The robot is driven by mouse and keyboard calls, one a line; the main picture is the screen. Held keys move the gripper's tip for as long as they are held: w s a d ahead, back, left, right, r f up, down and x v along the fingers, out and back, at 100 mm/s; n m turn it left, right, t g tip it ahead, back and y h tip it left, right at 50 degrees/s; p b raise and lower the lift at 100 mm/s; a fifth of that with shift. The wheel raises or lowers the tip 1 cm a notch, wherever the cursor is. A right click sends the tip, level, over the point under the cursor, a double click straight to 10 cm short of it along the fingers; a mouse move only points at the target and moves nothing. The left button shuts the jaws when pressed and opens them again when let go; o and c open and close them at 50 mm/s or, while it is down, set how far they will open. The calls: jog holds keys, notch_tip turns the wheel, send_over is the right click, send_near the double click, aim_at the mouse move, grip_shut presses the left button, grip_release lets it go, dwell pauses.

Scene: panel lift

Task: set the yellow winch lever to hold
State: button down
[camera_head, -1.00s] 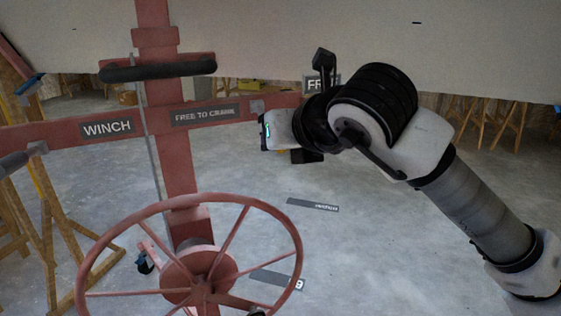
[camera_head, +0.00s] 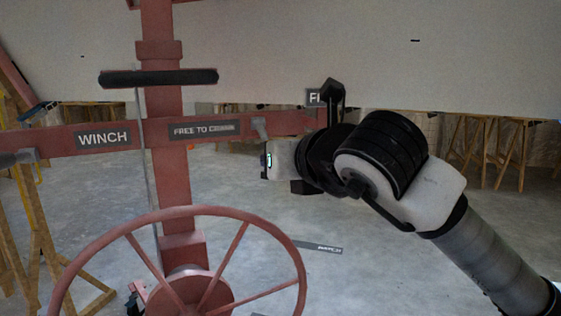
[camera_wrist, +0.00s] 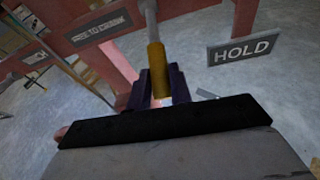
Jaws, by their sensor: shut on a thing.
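The yellow winch lever (camera_wrist: 157,68) is in the wrist view, a yellow grip on a grey rod coming down from the top. My gripper (camera_wrist: 158,92) is shut on its lower end, with dark fingers on both sides. The HOLD plate (camera_wrist: 243,48) is to the right of the lever, apart from it. The FREE TO CRANK plate (camera_wrist: 100,27) is to its left, on the red beam; it also shows in the head view (camera_head: 204,130). In the head view my arm hides the yellow grip and my fingertips.
A red spoked crank wheel (camera_head: 185,275) stands low in front of the red post (camera_head: 172,190). A black bar (camera_head: 158,78) crosses the post. The WINCH plate (camera_head: 103,139) is on the left beam. A large pale panel (camera_head: 420,50) hangs above. Wooden sawhorses (camera_head: 500,140) stand behind.

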jog(key=c, duration=1.3)
grip_release()
jog(key=p+v, duration=0.1)
jog(key=v, duration=1.2)
jog(key=shift+s+d+r, duration=0.15)
jog(key=shift+s+d, duration=0.1)
jog(key=shift+s, duration=0.05)
